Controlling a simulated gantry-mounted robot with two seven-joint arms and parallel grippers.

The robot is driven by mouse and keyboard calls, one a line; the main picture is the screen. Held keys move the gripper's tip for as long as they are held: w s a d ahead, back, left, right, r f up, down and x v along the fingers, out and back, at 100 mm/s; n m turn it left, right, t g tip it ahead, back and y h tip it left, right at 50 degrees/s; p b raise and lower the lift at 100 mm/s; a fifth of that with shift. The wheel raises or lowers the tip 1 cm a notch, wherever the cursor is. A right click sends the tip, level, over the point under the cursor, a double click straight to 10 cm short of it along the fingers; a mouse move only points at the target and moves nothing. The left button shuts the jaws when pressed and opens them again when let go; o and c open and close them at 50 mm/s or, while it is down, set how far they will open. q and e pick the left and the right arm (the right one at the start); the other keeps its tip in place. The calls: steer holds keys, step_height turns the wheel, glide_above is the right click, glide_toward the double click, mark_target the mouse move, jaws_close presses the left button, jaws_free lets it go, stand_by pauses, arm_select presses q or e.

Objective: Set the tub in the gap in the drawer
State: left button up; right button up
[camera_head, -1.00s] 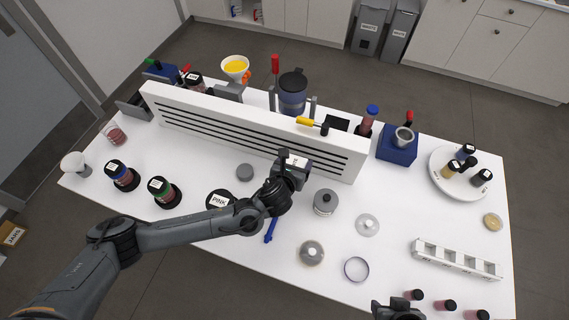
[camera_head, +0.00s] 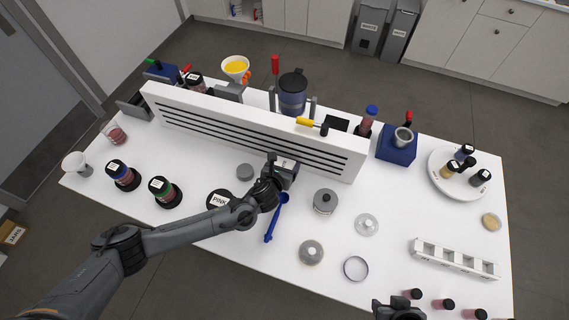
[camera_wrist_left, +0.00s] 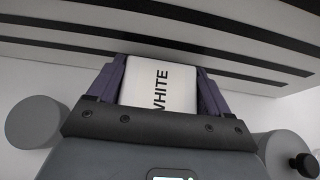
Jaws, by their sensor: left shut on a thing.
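A tub with a white label reading WHITE (camera_wrist_left: 160,88) is between the two fingers of my left gripper (camera_wrist_left: 160,75), which is shut on it. In the head view my left gripper (camera_head: 284,170) is at the front of a long white slatted panel (camera_head: 340,167), near its middle. The wrist view shows the dark slots just beyond the tub; I cannot tell whether the tub touches the panel.
A grey lidded jar (camera_head: 325,201) stands right of my left gripper, and a grey disc (camera_head: 245,172) lies left. A blue spoon (camera_head: 274,222) and a jar marked PINK (camera_head: 217,199) are in front. A white rack with compartments (camera_head: 455,260) is at the right.

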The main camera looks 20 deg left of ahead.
arm_select(q)
steer(key=shift+f, duration=0.15)
steer(key=o, duration=1.1)
